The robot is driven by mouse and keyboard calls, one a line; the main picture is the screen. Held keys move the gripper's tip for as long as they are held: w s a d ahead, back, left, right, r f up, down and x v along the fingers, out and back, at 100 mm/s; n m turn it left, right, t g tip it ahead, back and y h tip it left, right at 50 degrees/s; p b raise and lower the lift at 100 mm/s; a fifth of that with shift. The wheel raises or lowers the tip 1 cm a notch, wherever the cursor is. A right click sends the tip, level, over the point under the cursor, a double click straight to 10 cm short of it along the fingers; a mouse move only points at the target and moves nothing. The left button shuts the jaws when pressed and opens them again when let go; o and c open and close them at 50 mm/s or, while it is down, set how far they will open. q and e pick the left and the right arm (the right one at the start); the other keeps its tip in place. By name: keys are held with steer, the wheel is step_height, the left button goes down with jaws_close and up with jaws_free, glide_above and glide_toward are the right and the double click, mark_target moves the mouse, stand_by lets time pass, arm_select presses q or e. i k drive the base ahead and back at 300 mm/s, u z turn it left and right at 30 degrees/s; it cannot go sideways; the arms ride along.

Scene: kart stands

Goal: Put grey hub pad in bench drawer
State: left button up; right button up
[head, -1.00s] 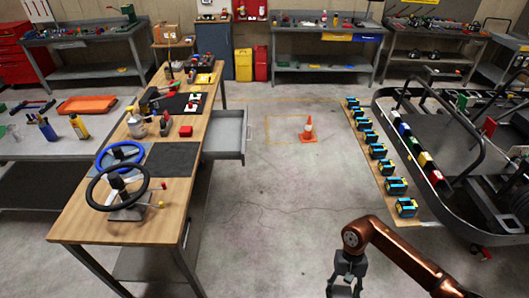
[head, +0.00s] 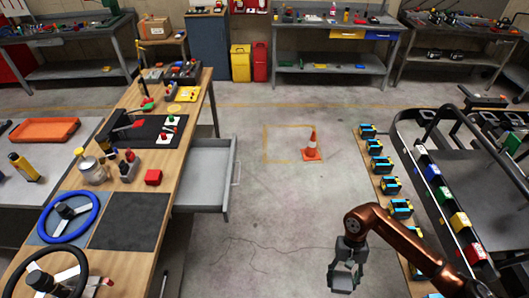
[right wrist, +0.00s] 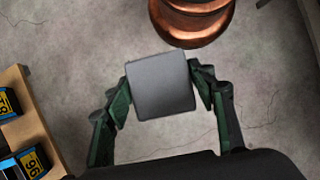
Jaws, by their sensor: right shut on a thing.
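My right gripper (head: 345,276) is at the lower right of the head view, over the floor. It is shut on the grey hub pad, a dark grey square block (right wrist: 160,86) that sits between its green fingers in the right wrist view. The bench drawer (head: 208,175) is pulled out from the right side of the wooden workbench (head: 125,235), open at the top, and looks empty. The gripper is to the right of the drawer and nearer to me, well apart from it. My left gripper is in neither view.
Two steering wheels, one blue (head: 66,217), and a dark mat (head: 130,221) lie on the workbench. An orange cone (head: 312,147) stands on the floor beyond the drawer. A low board with several blue-yellow packs (head: 391,186) and a kart (head: 480,190) are at right. Floor between is clear.

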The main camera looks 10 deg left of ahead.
mark_target(194, 172)
steer(key=i, duration=1.6)
steer(key=u, duration=2.7)
steer(key=i, duration=0.5)
steer(key=u, duration=0.05)
